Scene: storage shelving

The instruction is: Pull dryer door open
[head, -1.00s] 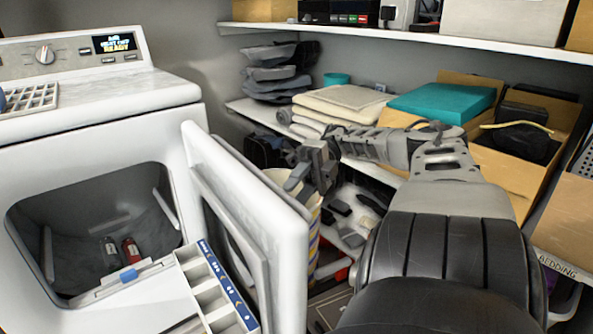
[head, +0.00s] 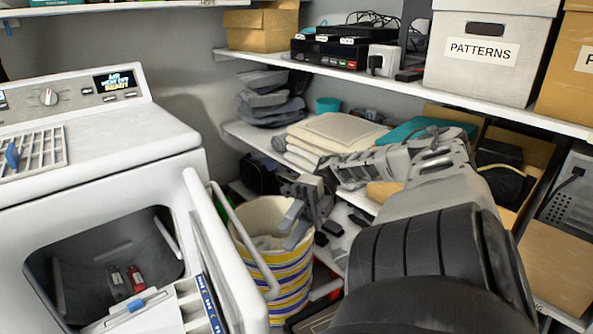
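The white dryer (head: 100,157) stands at the left. Its door (head: 232,283) stands open, swung out from the right side of the drum opening, and is seen at a steep angle. The drum opening (head: 80,260) is uncovered, with a few small items inside. A long pale bar (head: 250,245) runs along the door's right side. My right gripper (head: 295,226) is to the right of the door, above a striped bucket, with its fingers apart and pointing down. It looks empty, and I see no contact with the door. My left gripper is not in view.
The striped bucket (head: 285,275) stands right beside the door. Shelves behind hold folded towels (head: 335,130), boxes and a white carton marked PATTERNS (head: 480,50). Several loose dark items lie on the lower shelf near my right arm.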

